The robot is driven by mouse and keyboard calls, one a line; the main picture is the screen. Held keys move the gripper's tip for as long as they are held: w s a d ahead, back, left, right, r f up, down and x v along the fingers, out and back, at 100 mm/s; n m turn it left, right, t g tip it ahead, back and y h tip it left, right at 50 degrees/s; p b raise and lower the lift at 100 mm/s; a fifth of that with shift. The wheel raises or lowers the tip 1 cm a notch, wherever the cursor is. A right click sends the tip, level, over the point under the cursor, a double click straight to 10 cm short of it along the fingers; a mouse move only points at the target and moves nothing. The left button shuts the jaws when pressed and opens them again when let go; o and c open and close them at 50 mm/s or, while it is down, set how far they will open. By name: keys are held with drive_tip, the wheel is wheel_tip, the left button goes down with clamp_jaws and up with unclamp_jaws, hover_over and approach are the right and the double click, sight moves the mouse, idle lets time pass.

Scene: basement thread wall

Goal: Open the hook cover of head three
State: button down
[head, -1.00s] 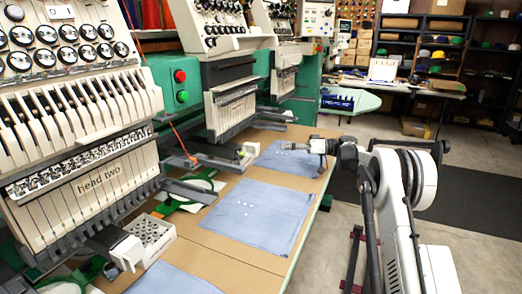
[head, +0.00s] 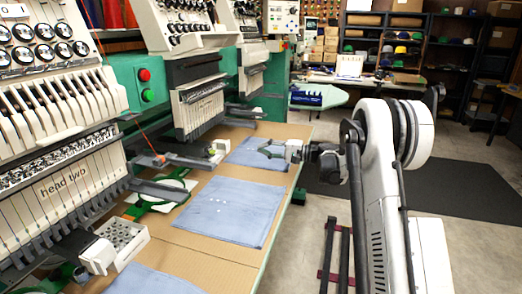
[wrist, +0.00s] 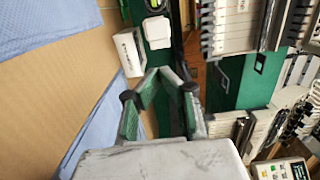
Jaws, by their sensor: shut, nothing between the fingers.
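The machine head beyond head two (head: 65,185) appears to be head three (head: 200,100); its label is too small to read. Its lower arm ends in a small white block (head: 218,147), which may be the hook cover; I cannot make out its edges. In the wrist view, a white cap (wrist: 157,30) on a green and dark arm lies just beyond my gripper (wrist: 163,73). The gripper's fingers are shut, with nothing between them. In the head view, my gripper (head: 268,150) is over the far blue cloth, right of the white block and apart from it.
Blue cloths (head: 232,212) lie on the tan table (head: 195,250). A white tray (head: 122,240) of small round parts stands by head two. A white box (wrist: 128,52) sits beside the cap in the wrist view. Open floor (head: 305,235) lies right of the table.

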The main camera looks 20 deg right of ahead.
drive_tip(key=b, duration=0.2)
approach(222, 146)
drive_tip(key=w+a, duration=0.1)
drive_tip(key=w, duration=0.1)
drive_tip(key=w+a, duration=0.2)
drive_tip(key=shift+w+a, duration=0.2)
drive_tip(key=shift+a, duration=0.1)
